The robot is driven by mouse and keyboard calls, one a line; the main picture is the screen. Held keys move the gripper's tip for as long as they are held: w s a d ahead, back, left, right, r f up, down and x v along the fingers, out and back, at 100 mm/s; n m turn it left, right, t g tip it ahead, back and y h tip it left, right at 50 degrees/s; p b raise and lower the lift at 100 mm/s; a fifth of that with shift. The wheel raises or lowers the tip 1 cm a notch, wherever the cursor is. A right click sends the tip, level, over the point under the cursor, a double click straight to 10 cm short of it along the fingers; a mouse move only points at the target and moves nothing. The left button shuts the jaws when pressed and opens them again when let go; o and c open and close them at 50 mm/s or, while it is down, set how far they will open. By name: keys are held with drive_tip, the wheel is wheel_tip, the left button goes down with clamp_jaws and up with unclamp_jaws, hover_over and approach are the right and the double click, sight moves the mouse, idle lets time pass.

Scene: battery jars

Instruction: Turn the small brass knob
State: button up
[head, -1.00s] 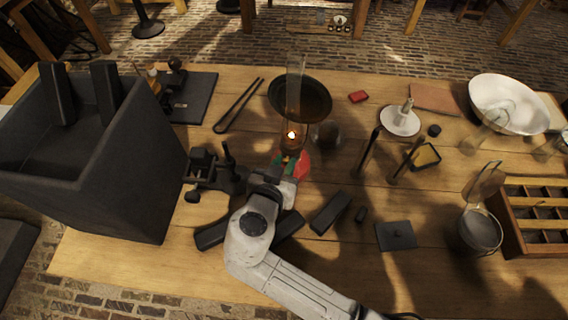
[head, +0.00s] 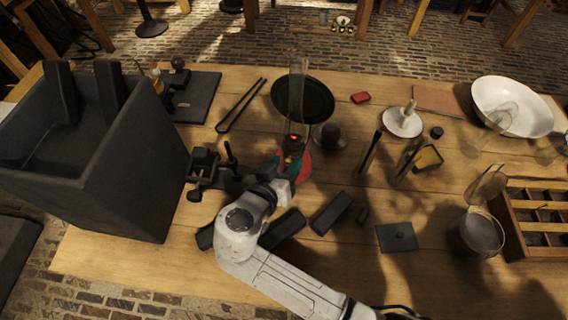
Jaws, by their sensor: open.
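An oil lamp with a tall clear glass chimney (head: 297,92) stands near the middle of the wooden table. A small dim red glow (head: 294,138) shows at the foot of the chimney. My gripper (head: 286,170) is at the near side of the lamp's base, with its jaws open. Red and teal patches show around the jaws, and I cannot tell which belong to the lamp. The small brass knob cannot be made out; it is too small or hidden by my gripper. I cannot tell whether the jaws touch it.
A dark round plate (head: 318,98) lies behind the chimney, and a dark dome (head: 328,135) is close right of the lamp. A black clamp-like tool (head: 205,168) stands left of my gripper. Dark blocks (head: 330,213) lie to the near right. A large dark bin (head: 130,170) is at left.

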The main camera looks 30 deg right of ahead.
drive_tip(key=shift+a, duration=0.1)
drive_tip(key=b+v, duration=0.1)
drive_tip(key=v, duration=0.9)
drive_tip(key=shift+s+a+r+b, duration=0.15)
drive_tip(key=shift+s+r+b, duration=0.05)
drive_tip(key=shift+r+b, duration=0.1)
drive_tip(key=shift+f, duration=0.1)
